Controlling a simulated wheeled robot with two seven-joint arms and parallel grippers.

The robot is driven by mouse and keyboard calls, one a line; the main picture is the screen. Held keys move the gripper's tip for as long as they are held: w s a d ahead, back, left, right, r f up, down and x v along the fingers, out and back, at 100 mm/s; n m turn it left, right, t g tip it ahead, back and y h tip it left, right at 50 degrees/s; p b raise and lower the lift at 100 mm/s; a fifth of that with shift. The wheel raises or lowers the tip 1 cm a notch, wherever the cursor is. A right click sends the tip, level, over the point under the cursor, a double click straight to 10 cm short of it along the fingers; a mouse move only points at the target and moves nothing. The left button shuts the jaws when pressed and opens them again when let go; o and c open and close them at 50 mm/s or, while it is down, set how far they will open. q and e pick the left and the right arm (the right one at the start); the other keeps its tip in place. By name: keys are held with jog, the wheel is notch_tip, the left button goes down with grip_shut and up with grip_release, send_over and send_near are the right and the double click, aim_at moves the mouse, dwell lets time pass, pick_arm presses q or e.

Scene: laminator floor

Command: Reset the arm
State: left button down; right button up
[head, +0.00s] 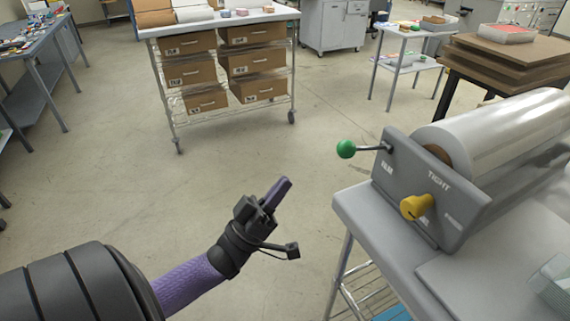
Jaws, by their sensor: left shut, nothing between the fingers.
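My left gripper (281,191) is at the lower middle of the head view, at the end of my arm that comes in from the lower left. Its purple fingers are together and hold nothing. It is in the air over the bare floor, left of the laminator's table and apart from it. The laminator (433,205) has a grey side plate, a green ball on a lever (346,149) pointing left, and a yellow knob (417,207) near the word TIGHT. My right gripper is not in view.
The grey laminator table (352,205) fills the lower right, with a clear roll (505,125) on the machine. A wheeled rack (229,115) with cardboard drawers stands ahead. A small table (408,33) and stacked boards (515,65) are at the upper right. The middle floor is clear.

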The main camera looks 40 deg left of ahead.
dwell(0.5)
pick_arm(q)
notch_tip(320, 180, down, 20)
jog(key=g+y+b, duration=0.3)
jog(key=g+y, duration=0.2)
jog(key=g, duration=0.2)
jog(key=s+d+f+g+b, duration=0.1)
jog(key=s+f+g, duration=0.1)
jog(key=f, duration=0.4)
jog(key=s+d+f+g+y, duration=0.1)
jog(key=s+f+g, duration=0.15)
jog(key=f, duration=0.25)
jog(key=s+d+f+g+b, duration=0.1)
jog(key=s+f+g, duration=0.15)
jog(key=f, duration=0.35)
jog(key=s+d+f+m+g+b, duration=0.1)
jog(key=s+f+g, duration=0.4)
jog(key=s, duration=0.6)
jog(key=s+d+f+m+g+b, duration=0.1)
jog(key=s+d+f+m+g, duration=0.2)
jog(key=s+f, duration=0.6)
jog(key=s+d+g, duration=0.2)
jog(key=g, duration=0.1)
jog(key=shift+s+d+f+m+y, duration=0.2)
jog(key=shift+s+f+m+y, duration=0.1)
jog(key=shift+f+m, duration=0.1)
